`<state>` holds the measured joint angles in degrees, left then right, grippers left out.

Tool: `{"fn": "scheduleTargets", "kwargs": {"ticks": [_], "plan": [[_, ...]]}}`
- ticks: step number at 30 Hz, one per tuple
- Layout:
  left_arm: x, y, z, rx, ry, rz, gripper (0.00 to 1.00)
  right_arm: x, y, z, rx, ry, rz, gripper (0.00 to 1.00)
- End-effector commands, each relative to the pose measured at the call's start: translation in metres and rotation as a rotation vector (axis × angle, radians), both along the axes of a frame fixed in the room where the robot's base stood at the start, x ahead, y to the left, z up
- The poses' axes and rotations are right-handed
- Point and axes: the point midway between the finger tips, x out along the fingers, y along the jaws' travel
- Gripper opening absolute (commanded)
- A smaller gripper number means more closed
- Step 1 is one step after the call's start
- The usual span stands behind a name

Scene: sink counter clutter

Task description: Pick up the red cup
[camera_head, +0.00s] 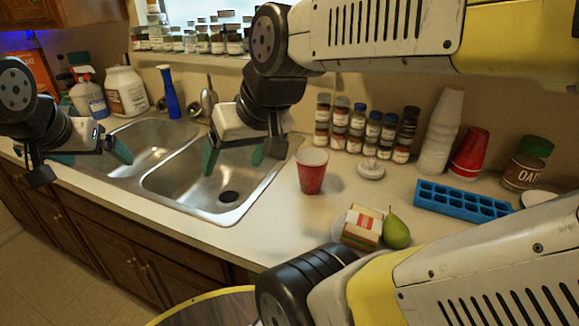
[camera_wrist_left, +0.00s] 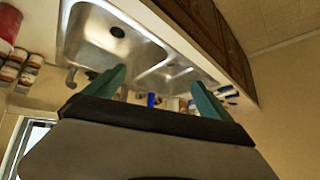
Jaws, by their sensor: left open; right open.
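A red cup (camera_head: 311,172) with a white inside stands upright on the counter, just right of the sink in the head view. In the left wrist view the red cup (camera_wrist_left: 8,24) is cut off at the left edge. My left gripper (camera_head: 91,155) is open and empty over the far left of the sink area, well away from the cup. Its spread teal fingers (camera_wrist_left: 150,90) show in the left wrist view with nothing between them. My right gripper (camera_head: 234,157) is open and empty above the right sink basin, left of the cup and apart from it.
Stacked red cups (camera_head: 469,154) and a blue ice tray (camera_head: 462,200) are further right. The sink (camera_head: 205,205) is left.

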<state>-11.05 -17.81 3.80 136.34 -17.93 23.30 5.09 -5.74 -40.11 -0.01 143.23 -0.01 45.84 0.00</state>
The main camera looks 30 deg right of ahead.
Motion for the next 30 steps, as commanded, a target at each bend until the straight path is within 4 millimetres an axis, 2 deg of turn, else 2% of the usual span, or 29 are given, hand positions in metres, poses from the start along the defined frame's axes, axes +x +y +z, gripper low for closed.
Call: {"fn": "scheduleTargets", "kwargs": {"ticks": [1,3,5,6,8,9,11,12,14,15,18,21,24,30], "plan": [[0.020,-0.019,-0.007,0.019,-0.020,-0.058,0.94,0.000,0.000,0.000,0.000,0.000,0.000,0.76],[0.044,-0.049,-0.014,0.035,-0.064,-0.144,0.94,0.000,0.000,0.000,0.000,0.000,0.000,0.76],[0.062,-0.077,-0.022,0.039,-0.097,-0.221,0.94,0.000,0.000,0.000,0.000,0.000,0.000,0.76],[0.072,-0.098,-0.028,0.037,-0.119,-0.277,0.94,0.000,0.000,0.000,0.000,0.000,0.000,0.76],[0.083,-0.131,-0.038,0.028,-0.148,-0.362,0.94,0.000,0.000,0.000,0.000,0.000,0.000,0.76],[0.089,-0.154,-0.047,0.017,-0.165,-0.422,0.94,0.000,0.000,0.000,0.000,0.000,0.000,0.76],[0.093,-0.190,-0.060,-0.007,-0.187,-0.511,0.94,0.000,0.000,0.000,0.000,0.000,0.000,0.76],[0.093,-0.214,-0.070,-0.027,-0.197,-0.574,0.94,0.000,0.000,0.000,0.000,0.000,0.000,0.76],[0.089,-0.251,-0.085,-0.065,-0.212,-0.667,0.94,0.000,0.000,0.000,0.000,0.000,0.000,0.76],[0.084,-0.275,-0.096,-0.093,-0.216,-0.729,0.94,0.000,0.000,0.000,0.000,0.000,0.000,0.76],[0.064,-0.329,-0.121,-0.176,-0.222,-0.873,0.94,0.000,0.000,0.000,0.000,0.000,0.000,0.76],[0.038,-0.370,-0.142,-0.257,-0.215,-0.993,0.94,0.000,0.000,0.000,0.000,0.000,0.000,0.76],[0.015,-0.398,-0.157,-0.327,-0.205,-1.080,0.94,0.000,0.000,0.000,0.000,0.000,0.000,0.76],[-0.008,-0.423,-0.171,-0.395,-0.191,-1.156,0.94,0.000,0.000,0.000,0.000,0.000,0.000,0.76]]}}
